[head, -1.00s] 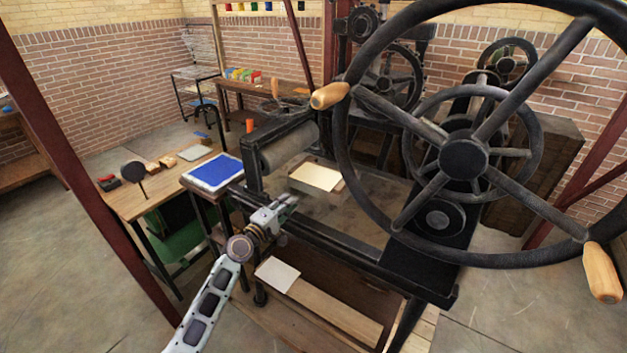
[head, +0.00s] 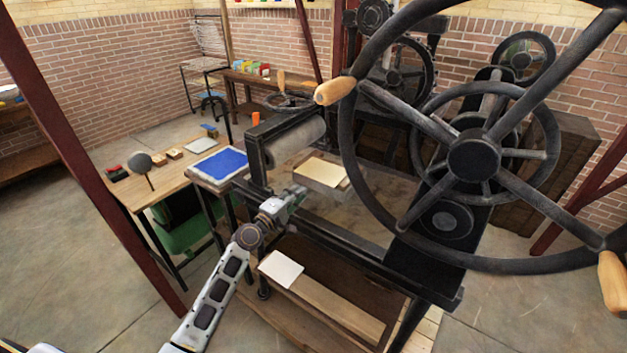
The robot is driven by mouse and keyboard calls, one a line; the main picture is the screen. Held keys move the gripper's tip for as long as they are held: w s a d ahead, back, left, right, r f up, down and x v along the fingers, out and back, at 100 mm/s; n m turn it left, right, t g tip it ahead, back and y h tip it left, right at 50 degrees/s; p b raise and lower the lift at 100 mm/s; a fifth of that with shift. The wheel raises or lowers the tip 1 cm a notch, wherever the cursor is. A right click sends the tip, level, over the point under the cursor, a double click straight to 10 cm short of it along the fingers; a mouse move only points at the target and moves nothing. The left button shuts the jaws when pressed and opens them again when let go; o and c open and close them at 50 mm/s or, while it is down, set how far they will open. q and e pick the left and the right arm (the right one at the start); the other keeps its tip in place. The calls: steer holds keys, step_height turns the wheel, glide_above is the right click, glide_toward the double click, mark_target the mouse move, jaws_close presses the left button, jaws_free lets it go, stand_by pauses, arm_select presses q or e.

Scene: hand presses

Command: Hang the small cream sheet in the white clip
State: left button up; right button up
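The small cream sheet (head: 322,172) lies flat on top of a low block on the press bed, right of the roller. My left gripper (head: 297,193) reaches over the front rail of the press, with its fingers beside the block's near left corner, below the sheet in the picture. The fingers are small and partly merged with the block, so I cannot tell their opening or whether they touch anything. I cannot make out the white clip. My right gripper is out of view.
The large handwheel (head: 473,157) with wooden handles stands close on the right. A blue slab (head: 221,165) sits left of the roller (head: 295,142). A white sheet (head: 281,268) lies on the lower shelf. A wooden side table (head: 160,186) with small tools stands left.

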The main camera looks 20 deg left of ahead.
arm_select(q)
glide_toward(322, 171)
steer(key=shift+b+x, duration=0.45)
steer(key=shift+x, duration=0.4)
steer(key=shift+w+d+f, duration=0.1)
steer(key=shift+w+d, duration=0.05)
steer(key=shift+w, duration=0.5)
steer(key=shift+w+d+b, duration=0.15)
steer(key=shift+w+b, duration=0.15)
steer(key=shift+w, duration=0.05)
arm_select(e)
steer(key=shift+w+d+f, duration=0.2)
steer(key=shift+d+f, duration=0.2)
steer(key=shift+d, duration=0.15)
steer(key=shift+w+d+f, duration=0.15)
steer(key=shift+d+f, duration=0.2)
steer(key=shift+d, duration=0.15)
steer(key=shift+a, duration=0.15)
arm_select(q)
jaws_close()
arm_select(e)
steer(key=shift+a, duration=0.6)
